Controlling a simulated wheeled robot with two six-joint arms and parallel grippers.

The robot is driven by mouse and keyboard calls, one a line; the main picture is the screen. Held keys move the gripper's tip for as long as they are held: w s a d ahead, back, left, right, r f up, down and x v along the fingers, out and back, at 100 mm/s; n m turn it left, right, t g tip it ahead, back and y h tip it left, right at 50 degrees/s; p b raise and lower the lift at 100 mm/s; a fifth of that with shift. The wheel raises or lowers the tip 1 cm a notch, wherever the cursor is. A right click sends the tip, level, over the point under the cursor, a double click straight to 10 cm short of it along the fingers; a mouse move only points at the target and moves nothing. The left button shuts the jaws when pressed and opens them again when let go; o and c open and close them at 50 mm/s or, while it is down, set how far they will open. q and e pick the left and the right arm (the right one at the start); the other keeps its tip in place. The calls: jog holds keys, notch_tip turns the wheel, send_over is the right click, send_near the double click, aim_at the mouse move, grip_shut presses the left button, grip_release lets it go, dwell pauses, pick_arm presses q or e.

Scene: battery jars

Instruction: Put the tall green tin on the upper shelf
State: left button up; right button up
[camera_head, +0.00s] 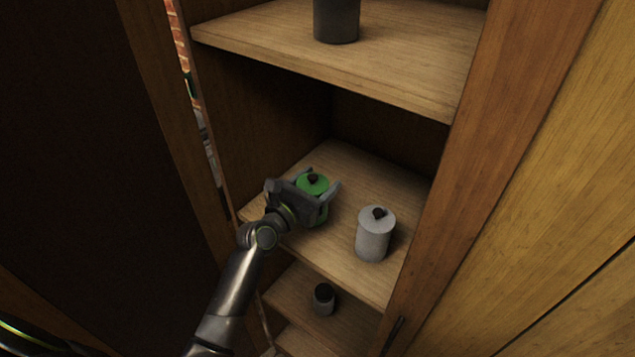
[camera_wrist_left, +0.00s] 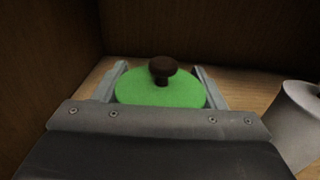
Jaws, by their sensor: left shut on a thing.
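The green tin (camera_head: 319,214) with a green lid and dark knob stands on the middle shelf (camera_head: 345,166) of the cabinet. My left gripper (camera_head: 323,177) is shut on it, with one finger on each side. In the left wrist view the green lid (camera_wrist_left: 160,88) sits between the two fingers (camera_wrist_left: 161,75); the tin's lower body is hidden by my gripper. The upper shelf (camera_head: 330,62) is above, with a dark jar (camera_head: 336,20) on it, cut off by the top edge. My right gripper does not show.
A white-grey jar (camera_head: 373,239) with a dark knob stands right of the green tin, and shows in the wrist view (camera_wrist_left: 297,125). A small jar (camera_head: 324,300) stands on a lower shelf. Cabinet side panels bound both sides. The upper shelf is bare left of the dark jar.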

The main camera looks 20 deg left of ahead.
pick_arm(q)
jog(key=shift+f, duration=0.1)
jog(key=o, duration=1)
jog(key=b+v, duration=0.1)
jog(key=v, duration=1.1)
